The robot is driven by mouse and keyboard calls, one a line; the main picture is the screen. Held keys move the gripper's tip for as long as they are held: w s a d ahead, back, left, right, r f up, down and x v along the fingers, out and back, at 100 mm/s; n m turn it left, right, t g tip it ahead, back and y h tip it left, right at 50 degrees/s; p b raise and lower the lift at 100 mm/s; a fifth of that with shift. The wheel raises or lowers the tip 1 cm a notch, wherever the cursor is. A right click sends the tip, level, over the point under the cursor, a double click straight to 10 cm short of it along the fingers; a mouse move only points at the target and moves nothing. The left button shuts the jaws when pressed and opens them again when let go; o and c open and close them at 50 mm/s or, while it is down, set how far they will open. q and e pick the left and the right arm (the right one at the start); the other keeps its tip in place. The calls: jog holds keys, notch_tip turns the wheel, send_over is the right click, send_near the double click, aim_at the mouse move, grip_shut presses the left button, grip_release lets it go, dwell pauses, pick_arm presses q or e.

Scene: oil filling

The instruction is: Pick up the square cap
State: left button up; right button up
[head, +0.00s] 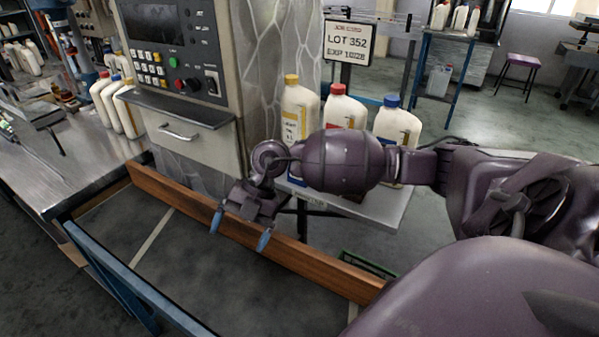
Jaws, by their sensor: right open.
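I cannot make out a square cap in the head view. Three cream jugs stand on a small light table (395,208), with a yellow cap (291,79), a red cap (338,89) and a blue cap (391,101). The shape of these caps is too small to tell. My right gripper (241,230) is open and empty, with its blue-tipped fingers apart and pointing down. It is in front of the jugs, over the wooden rail. My right arm hides the lower parts of the jugs. My left gripper is not in view.
A control panel (180,50) with a drawer (185,140) stands behind my gripper. A metal bench (70,170) with more jugs is at the left. A wooden rail (160,190) and a blue rail (110,275) border the floor in front. A lot sign (349,43) stands behind the jugs.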

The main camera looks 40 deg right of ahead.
jog(key=w+d+r+m+t+h+b, duration=0.1)
jog(key=w+d+r+m+h, duration=0.25)
jog(key=d+h, duration=0.45)
jog(key=w+d+r+m+t+h+b, duration=0.1)
jog(key=w+d+r+m+h, duration=0.25)
jog(key=d, duration=0.85)
jog(key=shift+n+h, duration=0.25)
jog(key=shift+n, duration=0.55)
jog(key=d+f, duration=0.1)
jog(key=f, duration=0.1)
jog(key=w+d+f, duration=0.1)
jog(key=d+f, duration=0.1)
jog(key=d+f+b, duration=0.1)
jog(key=d+f, duration=0.1)
jog(key=shift+w+f, duration=0.15)
jog(key=shift+w, duration=0.25)
jog(key=shift+d+f, duration=0.3)
jog(key=shift+f, duration=0.2)
jog(key=shift+c, duration=0.3)
jog(key=c, duration=0.9)
